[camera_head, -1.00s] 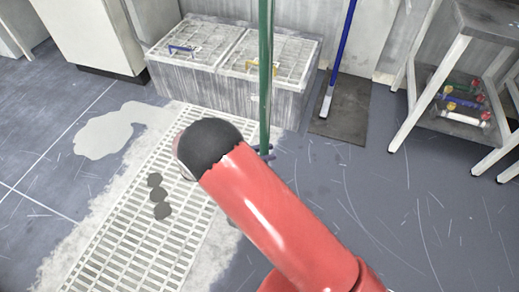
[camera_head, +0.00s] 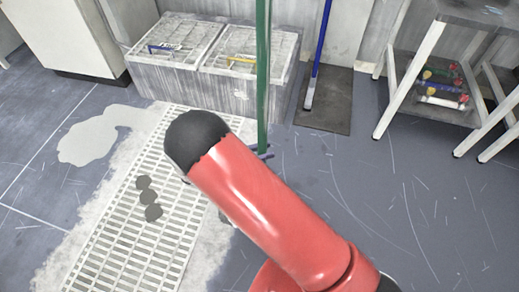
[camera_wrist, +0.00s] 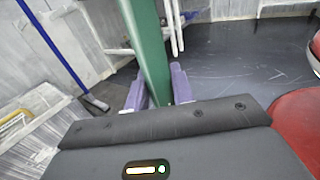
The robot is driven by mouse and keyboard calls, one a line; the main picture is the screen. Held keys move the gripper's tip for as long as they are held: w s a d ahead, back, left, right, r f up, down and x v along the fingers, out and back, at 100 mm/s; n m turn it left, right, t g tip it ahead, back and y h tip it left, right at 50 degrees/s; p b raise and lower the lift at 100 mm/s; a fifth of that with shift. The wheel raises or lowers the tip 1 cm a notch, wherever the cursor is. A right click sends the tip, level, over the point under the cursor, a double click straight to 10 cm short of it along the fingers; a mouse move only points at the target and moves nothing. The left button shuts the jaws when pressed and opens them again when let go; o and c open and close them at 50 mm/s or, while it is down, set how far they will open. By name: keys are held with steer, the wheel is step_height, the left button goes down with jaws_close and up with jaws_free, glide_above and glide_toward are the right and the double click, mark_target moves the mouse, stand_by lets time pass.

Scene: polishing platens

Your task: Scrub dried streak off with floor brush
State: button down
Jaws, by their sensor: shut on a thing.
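A green pole (camera_head: 263,75), likely the floor brush's handle, stands near upright in the head view, and its top runs out of frame. In the wrist view the green pole (camera_wrist: 150,50) passes between the purple fingers of my gripper (camera_wrist: 157,92), which is shut on it. In the head view my red arm covers most of the gripper and the pole's lower end, so no brush head shows. Several dark grey blotches (camera_head: 148,198) form a short line on the pale floor grating (camera_head: 120,235). I cannot tell for sure whether these are the dried streak.
A pale patch (camera_head: 92,135) lies on the floor left of the grating. Two lidded bins (camera_head: 205,85) stand behind it. A blue-handled tool (camera_head: 320,50) leans at the wall over a dark mat (camera_head: 327,105). A white-legged bench (camera_head: 405,80) stands right. The right floor is clear.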

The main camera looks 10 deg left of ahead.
steer(key=shift+d, duration=0.1)
steer(key=d+p, duration=0.1)
steer(key=d, duration=0.2)
steer(key=shift+d+r, duration=0.2)
stand_by(0.5)
steer(key=shift+s+d+f+p, duration=0.1)
steer(key=shift+d+p, duration=0.1)
steer(key=shift+d, duration=0.7)
steer(key=shift+s+d+f+p, duration=0.1)
steer(key=shift+d+p, duration=0.1)
steer(key=shift+d, duration=0.65)
steer(key=shift+d+r+p, duration=0.15)
steer(key=shift+d+p, duration=0.3)
steer(key=shift+d, duration=1.45)
